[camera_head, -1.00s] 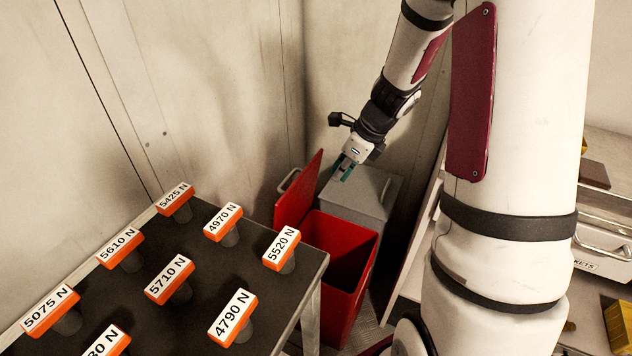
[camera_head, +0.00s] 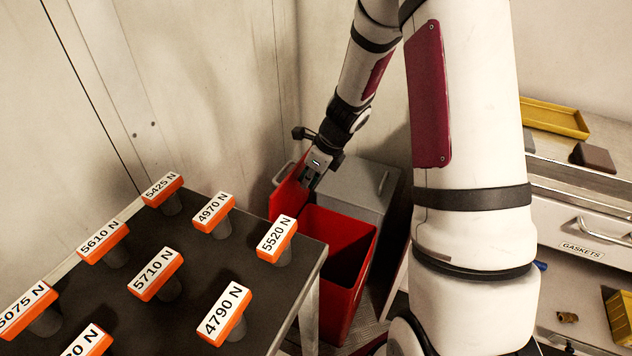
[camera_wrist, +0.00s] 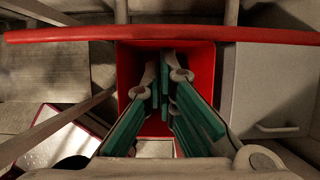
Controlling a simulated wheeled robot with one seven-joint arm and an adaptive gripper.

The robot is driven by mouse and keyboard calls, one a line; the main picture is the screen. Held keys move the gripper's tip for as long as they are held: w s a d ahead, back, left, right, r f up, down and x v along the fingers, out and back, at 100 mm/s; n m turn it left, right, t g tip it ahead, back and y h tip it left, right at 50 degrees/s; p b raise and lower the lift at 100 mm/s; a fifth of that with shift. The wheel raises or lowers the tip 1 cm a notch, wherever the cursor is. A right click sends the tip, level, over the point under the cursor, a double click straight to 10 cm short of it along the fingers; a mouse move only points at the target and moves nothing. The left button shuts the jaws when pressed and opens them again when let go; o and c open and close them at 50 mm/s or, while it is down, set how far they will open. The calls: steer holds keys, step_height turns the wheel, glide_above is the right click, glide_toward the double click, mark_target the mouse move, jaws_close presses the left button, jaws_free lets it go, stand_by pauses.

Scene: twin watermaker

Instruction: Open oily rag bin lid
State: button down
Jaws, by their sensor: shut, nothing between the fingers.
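The oily rag bin (camera_head: 340,318) is a red, open-topped box standing beside the table in the head view. Its red lid (camera_head: 287,192) stands raised at the bin's far left side, and the mouth is uncovered. A pale handle (camera_head: 281,172) shows on the lid's outer side. In the wrist view the lid (camera_wrist: 80,34) is a thin red edge across the top, with the bin (camera_wrist: 126,70) opening behind the fingers. My gripper (camera_head: 310,184) is shut and empty, beside the raised lid above the bin; its teal fingers (camera_wrist: 167,72) are close together. Contact with the lid cannot be told.
A dark table (camera_head: 195,318) with several orange-topped, labelled pieces stands at the left front. A grey box with a handle (camera_head: 358,185) stands behind the bin. A counter with a drawer marked GASKETS (camera_head: 575,240) is at the right. Walls close off the back and left.

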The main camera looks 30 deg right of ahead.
mark_target(281, 173)
stand_by(0.3)
steer(key=w+a+p, duration=0.1)
steer(key=w+a+r+p, duration=0.1)
steer(key=w, duration=0.1)
steer(key=w+a+p, duration=0.1)
steer(key=w+p, duration=0.1)
steer(key=shift+a+r, duration=0.2)
steer(key=shift+a, duration=0.15)
steer(key=shift+w+a+f, duration=0.1)
steer(key=shift+w+a, duration=0.15)
steer(key=shift+w, duration=0.2)
steer(key=shift+s+d, duration=0.1)
